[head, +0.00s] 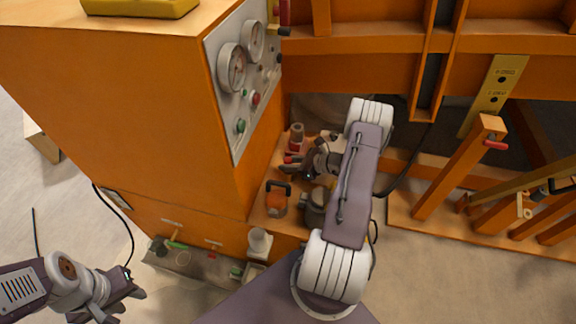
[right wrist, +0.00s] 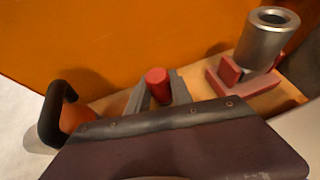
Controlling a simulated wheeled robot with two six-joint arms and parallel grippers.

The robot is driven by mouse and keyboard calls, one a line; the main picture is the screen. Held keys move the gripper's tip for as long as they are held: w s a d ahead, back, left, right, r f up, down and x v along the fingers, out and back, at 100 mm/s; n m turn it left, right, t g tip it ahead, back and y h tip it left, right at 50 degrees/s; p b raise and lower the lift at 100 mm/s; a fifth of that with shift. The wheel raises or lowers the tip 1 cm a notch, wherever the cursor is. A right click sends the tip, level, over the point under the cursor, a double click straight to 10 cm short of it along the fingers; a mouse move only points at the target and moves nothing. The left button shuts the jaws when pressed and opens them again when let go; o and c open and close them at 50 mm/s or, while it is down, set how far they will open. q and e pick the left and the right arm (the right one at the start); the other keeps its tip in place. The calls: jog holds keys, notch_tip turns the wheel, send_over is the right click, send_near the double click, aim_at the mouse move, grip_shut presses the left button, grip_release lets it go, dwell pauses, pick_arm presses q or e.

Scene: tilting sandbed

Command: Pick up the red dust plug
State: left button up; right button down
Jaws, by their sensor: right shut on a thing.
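The red dust plug (right wrist: 158,84) is a short red cylinder. In the right wrist view it stands between the grey fingers of my right gripper (right wrist: 160,92), which is shut on it. In the head view my right gripper (head: 287,172) is low over the shelf beside the orange cabinet, and I cannot make out the plug clearly there. My own wrist housing hides the lower part of the right wrist view. My left gripper (head: 122,301) is at the lower left of the head view, empty, with its fingers apart, far from the plug.
A metal cylinder (right wrist: 266,40) in a red holder stands right of the plug. The orange cabinet (head: 130,100) with gauges rises to the left.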

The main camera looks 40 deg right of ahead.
notch_tip(320, 180, up, 10)
jog(key=shift+f+p, duration=0.2)
jog(key=shift+p, duration=0.65)
